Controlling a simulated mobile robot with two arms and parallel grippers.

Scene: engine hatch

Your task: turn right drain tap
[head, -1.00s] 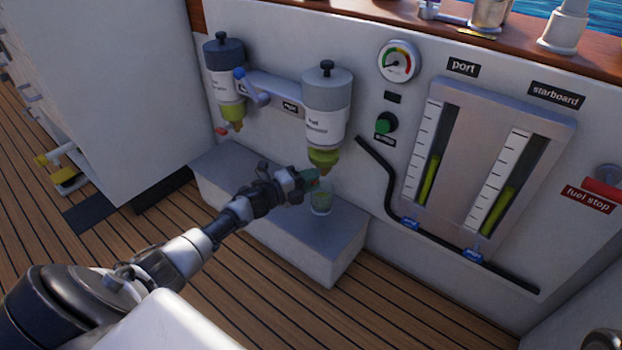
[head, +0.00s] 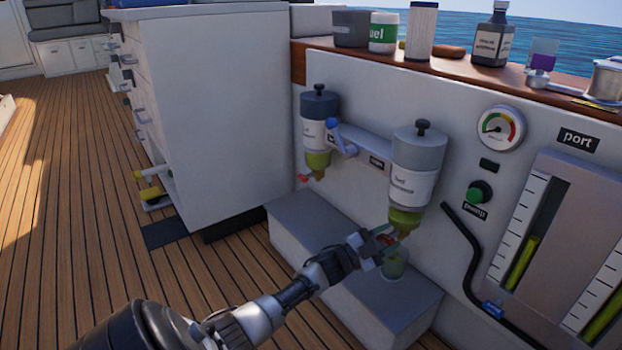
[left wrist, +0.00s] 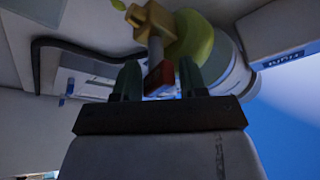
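The right fuel filter (head: 415,180) is a white cylinder with a grey top and a yellow-green bowl (head: 405,219). Its drain tap under the bowl has a small red handle (left wrist: 158,78) and a brass body (left wrist: 153,20) in the left wrist view. My left gripper (head: 386,243) is at this tap, just below the bowl. In the left wrist view its two fingers (left wrist: 158,82) stand apart with the red handle between them, with gaps beside the handle. In the head view the fingers partly hide the tap. My right gripper is not in view.
A clear cup (head: 396,264) stands on the grey step (head: 400,310) under the right filter, close to my fingers. The left filter (head: 316,130) with its red tap (head: 303,178) is to the left. A black hose (head: 466,250) runs down the wall to the right.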

